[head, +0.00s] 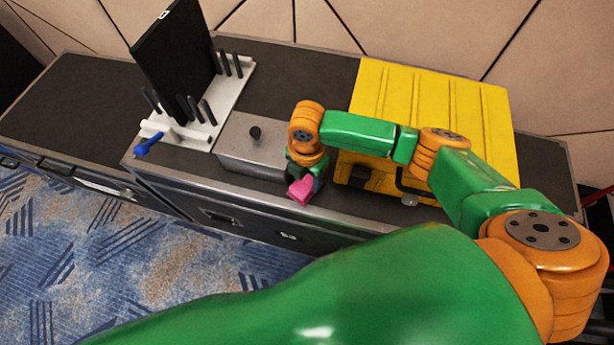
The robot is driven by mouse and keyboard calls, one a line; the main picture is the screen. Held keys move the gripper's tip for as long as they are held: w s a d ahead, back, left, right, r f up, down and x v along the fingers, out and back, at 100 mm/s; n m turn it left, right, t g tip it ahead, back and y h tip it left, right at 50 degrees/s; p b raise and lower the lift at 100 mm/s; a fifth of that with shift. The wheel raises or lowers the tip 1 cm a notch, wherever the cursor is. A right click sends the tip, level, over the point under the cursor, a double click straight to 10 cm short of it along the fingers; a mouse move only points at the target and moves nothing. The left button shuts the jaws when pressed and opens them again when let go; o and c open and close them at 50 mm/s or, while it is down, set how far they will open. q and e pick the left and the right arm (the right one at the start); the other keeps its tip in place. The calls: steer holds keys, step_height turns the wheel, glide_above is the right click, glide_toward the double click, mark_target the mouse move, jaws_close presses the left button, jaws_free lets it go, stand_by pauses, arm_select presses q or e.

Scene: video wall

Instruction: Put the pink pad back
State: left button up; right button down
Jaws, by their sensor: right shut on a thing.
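The pink pad (300,190) is at the front edge of the dark countertop, at the tip of my right gripper (303,180). My right gripper points down and is shut on the pad. The pad is partly hidden by the gripper, and I cannot tell whether it touches the counter. A grey metal box (243,160) with a black knob on its lid stands just left of the gripper. My left gripper is not in view.
A yellow ribbed case (435,95) stands right of the gripper, under my right arm. A white rack (228,92) with black pegs holds an upright black panel (172,58). A blue-handled tool (149,143) lies at its front. The far left counter (75,110) is clear.

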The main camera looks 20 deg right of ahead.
mark_target(307, 180)
steer(key=c, duration=0.5)
jaws_free()
steer(key=shift+f, duration=0.1)
step_height(307, 180, up, 12)
steer(key=shift+r+p, duration=0.2)
steer(key=shift+p, duration=0.25)
